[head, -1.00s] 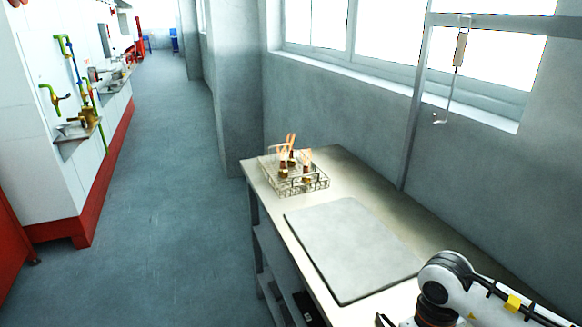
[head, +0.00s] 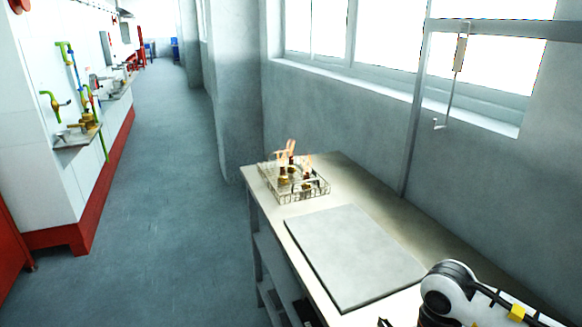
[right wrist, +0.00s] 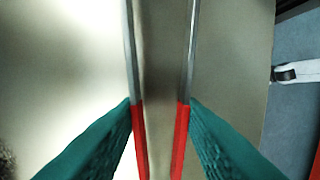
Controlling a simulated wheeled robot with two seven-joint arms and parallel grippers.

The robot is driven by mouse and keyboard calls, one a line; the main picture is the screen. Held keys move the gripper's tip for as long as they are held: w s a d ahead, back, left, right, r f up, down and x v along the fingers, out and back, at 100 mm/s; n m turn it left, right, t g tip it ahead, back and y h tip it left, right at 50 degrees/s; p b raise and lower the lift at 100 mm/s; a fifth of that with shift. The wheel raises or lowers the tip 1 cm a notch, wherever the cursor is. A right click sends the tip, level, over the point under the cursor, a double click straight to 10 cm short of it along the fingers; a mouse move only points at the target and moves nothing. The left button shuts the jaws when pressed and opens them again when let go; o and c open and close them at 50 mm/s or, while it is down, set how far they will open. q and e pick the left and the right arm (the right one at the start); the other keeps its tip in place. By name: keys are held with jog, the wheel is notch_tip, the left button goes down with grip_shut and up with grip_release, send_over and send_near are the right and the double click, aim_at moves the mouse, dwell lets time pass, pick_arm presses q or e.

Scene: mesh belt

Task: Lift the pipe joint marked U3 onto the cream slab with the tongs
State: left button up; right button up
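Several brass-coloured pipe joints (head: 284,181) stand in a wire basket (head: 293,196) on the table, with small orange flame-like shapes above them; no U3 mark is legible. The cream slab (head: 352,258) lies flat and bare on the table, nearer than the basket. In the right wrist view my right gripper (right wrist: 160,112) has its teal fingers against the red grips of the tongs (right wrist: 138,125). The tongs' two metal arms stand apart with nothing between them. In the head view my right arm is at the lower right, its gripper mostly out of frame. My left gripper is not in view.
The table (head: 345,175) has clear surface behind and beside the basket. A wall with a window (head: 400,40) runs along its far side. Open floor (head: 180,200) lies to the left, with a white and red bench (head: 75,200) beyond it.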

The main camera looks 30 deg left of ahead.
notch_tip(320, 180, up, 12)
jog(key=p, duration=0.4)
jog(key=shift+f+p, duration=0.25)
jog(key=shift+p, duration=0.15)
